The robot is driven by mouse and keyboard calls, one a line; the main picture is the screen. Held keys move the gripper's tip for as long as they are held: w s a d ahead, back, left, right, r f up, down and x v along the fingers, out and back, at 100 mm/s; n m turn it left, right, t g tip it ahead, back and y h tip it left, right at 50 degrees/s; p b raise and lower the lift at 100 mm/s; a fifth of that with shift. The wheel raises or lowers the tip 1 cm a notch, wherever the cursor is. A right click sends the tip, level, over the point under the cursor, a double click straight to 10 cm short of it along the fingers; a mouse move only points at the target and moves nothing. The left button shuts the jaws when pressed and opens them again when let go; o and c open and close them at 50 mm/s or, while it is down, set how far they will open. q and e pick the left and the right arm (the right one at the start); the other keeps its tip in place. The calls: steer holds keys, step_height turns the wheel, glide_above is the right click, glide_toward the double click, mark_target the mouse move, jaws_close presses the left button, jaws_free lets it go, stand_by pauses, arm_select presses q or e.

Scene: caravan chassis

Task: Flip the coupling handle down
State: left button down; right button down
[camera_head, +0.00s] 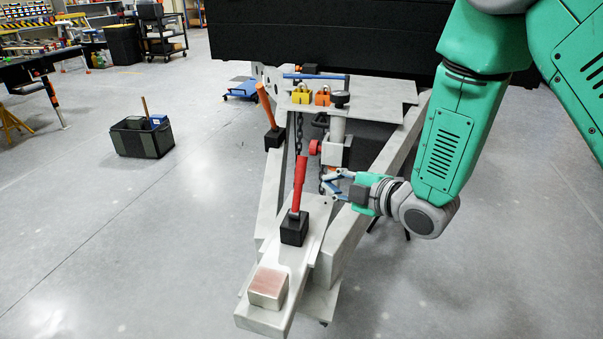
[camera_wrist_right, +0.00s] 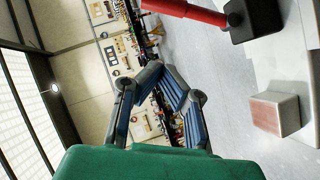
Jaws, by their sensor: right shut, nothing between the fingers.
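The red coupling handle (camera_head: 299,180) stands nearly upright, tilted slightly, in a black base (camera_head: 294,228) on the grey drawbar (camera_head: 318,222). In the right wrist view the handle (camera_wrist_right: 185,11) runs along the top edge to its black base (camera_wrist_right: 251,20). My right gripper (camera_head: 328,184) is just right of the handle, around mid-height, with a gap between them in the head view. It is shut and empty; its blue-grey fingers (camera_wrist_right: 158,72) come together in the wrist view, below the handle in that picture. My left gripper is not in view.
A metal block (camera_head: 268,287) with a reddish top is at the drawbar's front end. An orange lever (camera_head: 266,106), a jockey-wheel post (camera_head: 337,130), a red knob (camera_head: 314,147) and hanging chains stand behind. Open floor (camera_head: 110,240) lies to the left.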

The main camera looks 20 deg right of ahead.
steer(key=b, duration=0.1)
glide_toward(299, 186)
steer(key=w+a+r, duration=0.3)
steer(key=w+a, duration=0.1)
steer(key=w, duration=0.1)
steer(key=w+f, duration=0.1)
steer(key=w+d, duration=0.1)
steer(key=w, duration=0.1)
steer(key=shift+f+b, duration=0.25)
steer(key=shift+b, duration=0.1)
steer(key=shift+w, duration=0.1)
